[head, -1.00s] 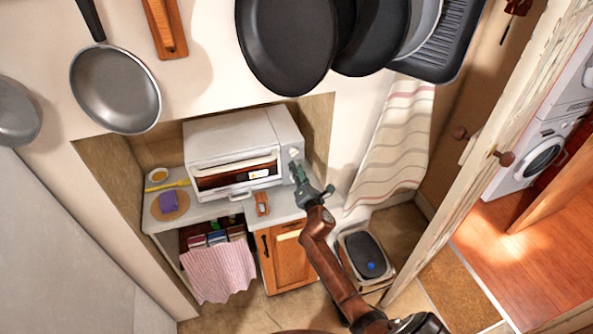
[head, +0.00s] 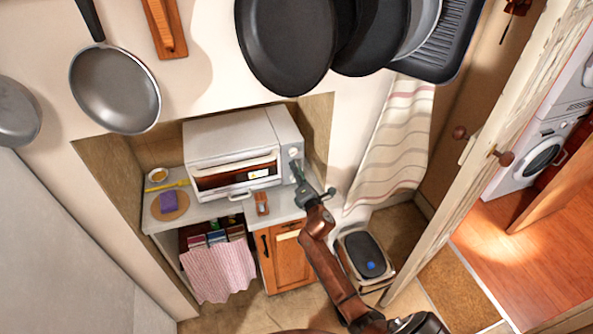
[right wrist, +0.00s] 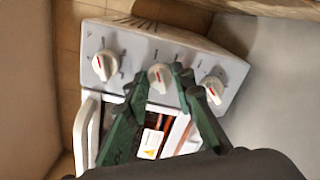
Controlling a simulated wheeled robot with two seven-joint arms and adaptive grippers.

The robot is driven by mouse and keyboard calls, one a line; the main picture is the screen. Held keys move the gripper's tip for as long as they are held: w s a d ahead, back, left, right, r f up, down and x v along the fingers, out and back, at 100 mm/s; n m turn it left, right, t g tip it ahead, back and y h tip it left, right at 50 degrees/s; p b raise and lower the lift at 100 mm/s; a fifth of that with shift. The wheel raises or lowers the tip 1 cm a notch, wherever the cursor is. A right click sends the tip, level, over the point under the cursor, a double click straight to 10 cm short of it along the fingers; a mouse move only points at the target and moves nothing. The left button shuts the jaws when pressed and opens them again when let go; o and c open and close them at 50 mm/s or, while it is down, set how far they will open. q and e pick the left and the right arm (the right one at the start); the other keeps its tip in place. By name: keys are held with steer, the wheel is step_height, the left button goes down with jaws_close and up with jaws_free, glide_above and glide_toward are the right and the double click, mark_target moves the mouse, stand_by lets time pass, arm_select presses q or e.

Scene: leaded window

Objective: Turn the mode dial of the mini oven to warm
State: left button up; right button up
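The white mini oven (head: 232,150) stands on the counter in the alcove, its control panel on the right side of its front. In the right wrist view the panel (right wrist: 132,42) carries three white dials with red marks: a left dial (right wrist: 104,65), a middle dial (right wrist: 160,76) and a right dial (right wrist: 212,89). The labels are too small to read. My right gripper (head: 297,172) is at the panel. My left gripper is not in view.
Pans (head: 285,45) hang above the alcove. A small wooden-topped object (head: 262,204) lies on the counter before the oven. A purple sponge (head: 169,201) lies on a round mat at left. A striped cloth (head: 395,150) hangs at right, near the open door.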

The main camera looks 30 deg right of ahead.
steer(key=o, duration=0.4)
steer(key=shift+o, duration=0.2)
steer(key=v, duration=1.2)
steer(key=shift+s+f, duration=0.1)
steer(key=shift+f, duration=0.05)
